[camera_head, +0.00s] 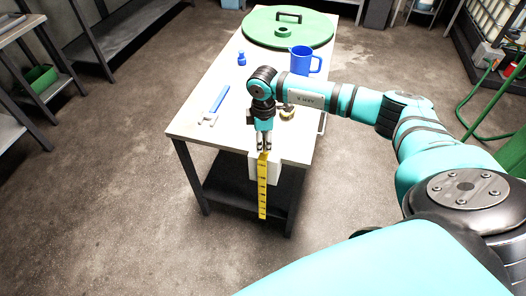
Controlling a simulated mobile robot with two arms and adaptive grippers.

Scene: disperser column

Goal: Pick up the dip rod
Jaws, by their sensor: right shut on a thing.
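The dip rod (262,192) is a flat yellow strip with dark marks. It hangs down in front of the table's near edge. My right gripper (264,148) points downward at that near edge and is shut on the rod's upper end. The rod's top is hidden between the fingers. My left gripper is not in view.
The pale table (190,118) carries a green round lid (262,27), a blue jug (304,62), a small blue bottle (241,58), a blue-handled tool (219,98) and a small brass-coloured part (287,113). A white box-like thing (254,172) is behind the rod. Floor left of the table is clear.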

